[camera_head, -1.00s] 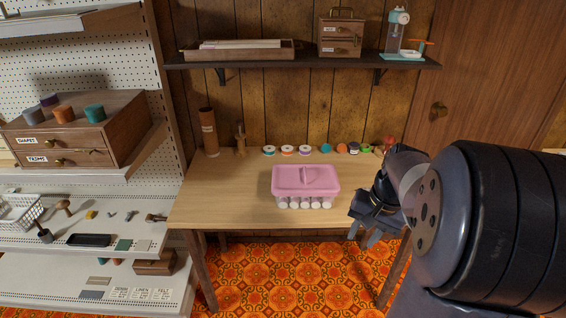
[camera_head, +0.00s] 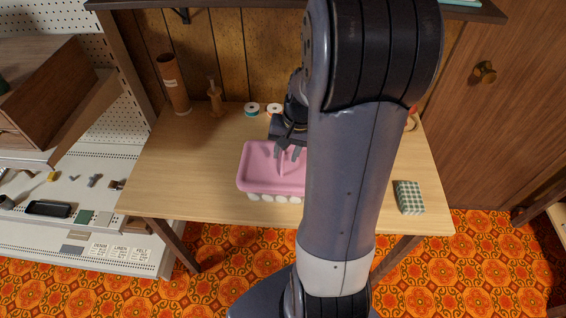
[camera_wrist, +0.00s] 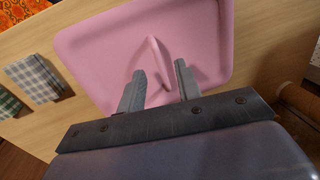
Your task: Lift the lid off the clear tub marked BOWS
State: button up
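The tub has a pink lid (camera_head: 258,170) with a raised ridge handle (camera_wrist: 157,58) across its middle; the lid sits on the tub. Below the lid's front edge the clear tub body (camera_head: 274,198) shows pale round things inside. No BOWS marking is readable. My gripper (camera_head: 288,153) is over the lid, fingers pointing down at the handle. In the wrist view my gripper (camera_wrist: 159,68) is open, with one finger on each side of the handle and gaps visible. My arm hides the tub's right end in the head view.
The wooden table (camera_head: 180,180) is clear left of the tub. A checked green cloth block (camera_head: 409,197) lies at the right. Thread spools (camera_head: 252,109), a wooden stand (camera_head: 215,100) and a brown cylinder (camera_head: 174,84) stand along the back. A shelf (camera_head: 225,4) overhangs the wall.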

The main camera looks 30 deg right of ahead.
aim_at(283, 164)
jog(key=shift+w+a+f, duration=0.1)
jog(key=shift+a+f, duration=0.05)
jog(key=shift+f, duration=0.6)
jog(key=shift+w+a+f, duration=0.1)
jog(key=shift+f, duration=0.6)
jog(key=shift+c, duration=0.2)
grip_shut()
